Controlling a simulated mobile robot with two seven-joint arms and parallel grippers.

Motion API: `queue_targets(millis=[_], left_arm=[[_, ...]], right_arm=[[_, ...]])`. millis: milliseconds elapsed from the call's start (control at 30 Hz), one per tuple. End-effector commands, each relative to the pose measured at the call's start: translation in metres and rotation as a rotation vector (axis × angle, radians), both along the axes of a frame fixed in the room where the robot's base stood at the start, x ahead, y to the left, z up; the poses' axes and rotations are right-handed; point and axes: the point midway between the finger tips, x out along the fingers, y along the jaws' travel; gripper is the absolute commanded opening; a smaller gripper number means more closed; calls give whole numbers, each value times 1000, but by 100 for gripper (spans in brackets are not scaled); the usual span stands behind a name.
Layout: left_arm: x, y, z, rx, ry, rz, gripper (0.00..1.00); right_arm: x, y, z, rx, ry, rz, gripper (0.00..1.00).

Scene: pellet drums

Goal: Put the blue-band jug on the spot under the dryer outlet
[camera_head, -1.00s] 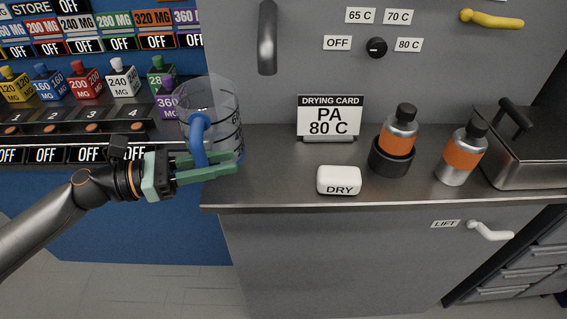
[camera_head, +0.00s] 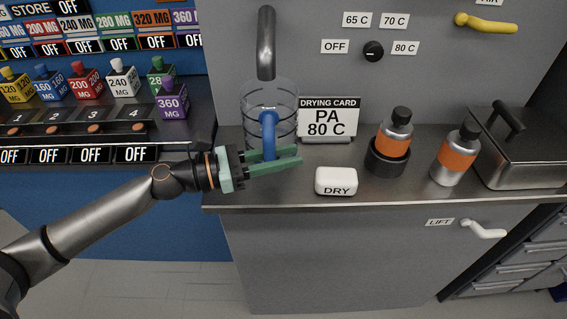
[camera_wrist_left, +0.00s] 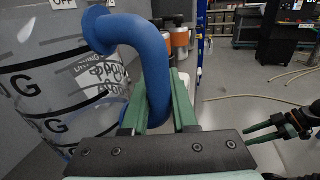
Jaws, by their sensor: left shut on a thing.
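The clear jug (camera_head: 284,95) with dark markings and a blue handle (camera_head: 268,136) is at the counter's left end, below the grey dryer outlet pipe (camera_head: 266,45). My left gripper (camera_head: 298,156) is shut on the handle, its green fingers either side of it. In the left wrist view the blue handle (camera_wrist_left: 152,50) runs down between the fingers, with the jug's clear wall (camera_wrist_left: 50,90) at left. The spot under the outlet is hidden, and I cannot tell whether the jug touches the counter. My right gripper (camera_wrist_left: 268,131) is open and empty at the right of the wrist view.
A drying card (camera_head: 328,117) reading PA 80 C stands just right of the jug. A white DRY block (camera_head: 336,180) lies at the front edge. Two orange-banded bottles (camera_head: 395,130) (camera_head: 455,155) and a lidded metal box (camera_head: 525,150) are further right.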

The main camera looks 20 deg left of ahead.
Motion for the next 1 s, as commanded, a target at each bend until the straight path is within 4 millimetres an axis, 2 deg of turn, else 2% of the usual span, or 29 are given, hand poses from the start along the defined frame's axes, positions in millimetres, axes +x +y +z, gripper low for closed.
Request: queue_targets(millis=[33, 133, 600, 633, 867, 1000], left_arm=[[0, 0, -12, -2, 5, 2, 0], [0, 0, -23, -3, 3, 2, 0], [0, 1, -31, -1, 1, 0, 0], [0, 1, -30, 0, 2, 0, 30], [0, 1, -30, 0, 1, 0, 55], [0, 1, -30, 0, 1, 0, 56]], right_arm=[[0, 0, -6, 0, 0, 0, 50], [0, 0, -8, 0, 1, 0, 50], [0, 1, -10, 1, 1, 0, 50], [0, 1, -9, 1, 1, 0, 50], [0, 1, -9, 3, 2, 0, 50], [0, 1, -9, 3, 2, 0, 50]])
